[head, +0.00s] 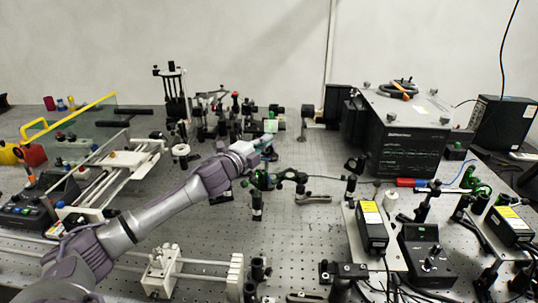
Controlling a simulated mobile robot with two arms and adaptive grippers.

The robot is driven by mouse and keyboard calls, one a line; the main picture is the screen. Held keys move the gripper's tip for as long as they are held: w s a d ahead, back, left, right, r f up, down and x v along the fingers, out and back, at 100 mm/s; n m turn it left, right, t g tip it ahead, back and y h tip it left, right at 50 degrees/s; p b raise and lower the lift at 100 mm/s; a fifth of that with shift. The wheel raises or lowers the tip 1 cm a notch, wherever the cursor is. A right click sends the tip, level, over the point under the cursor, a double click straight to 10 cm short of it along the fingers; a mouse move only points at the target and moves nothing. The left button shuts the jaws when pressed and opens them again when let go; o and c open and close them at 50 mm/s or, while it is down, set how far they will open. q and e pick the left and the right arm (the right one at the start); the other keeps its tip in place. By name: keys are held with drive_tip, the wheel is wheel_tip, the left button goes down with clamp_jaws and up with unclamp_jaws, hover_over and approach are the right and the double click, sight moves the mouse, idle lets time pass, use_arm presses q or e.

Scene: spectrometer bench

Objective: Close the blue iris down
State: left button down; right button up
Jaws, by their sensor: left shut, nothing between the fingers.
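My left arm reaches in from the lower left to the middle of the bench. Its gripper (264,148) is shut and empty, among the small optics mounts near the bench centre. A post-mounted optic with green parts (262,180) stands just below and in front of the gripper. I cannot make out a blue iris for certain; the mounts around the fingertips are small and partly hidden by the gripper. Whether the fingertips touch any mount cannot be told. My right gripper is not in view.
The perforated optical bench (205,235) is crowded. A large black instrument box (403,145) stands at the back right. A white rail assembly (110,175) and a yellow-edged clear panel (85,130) are at left.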

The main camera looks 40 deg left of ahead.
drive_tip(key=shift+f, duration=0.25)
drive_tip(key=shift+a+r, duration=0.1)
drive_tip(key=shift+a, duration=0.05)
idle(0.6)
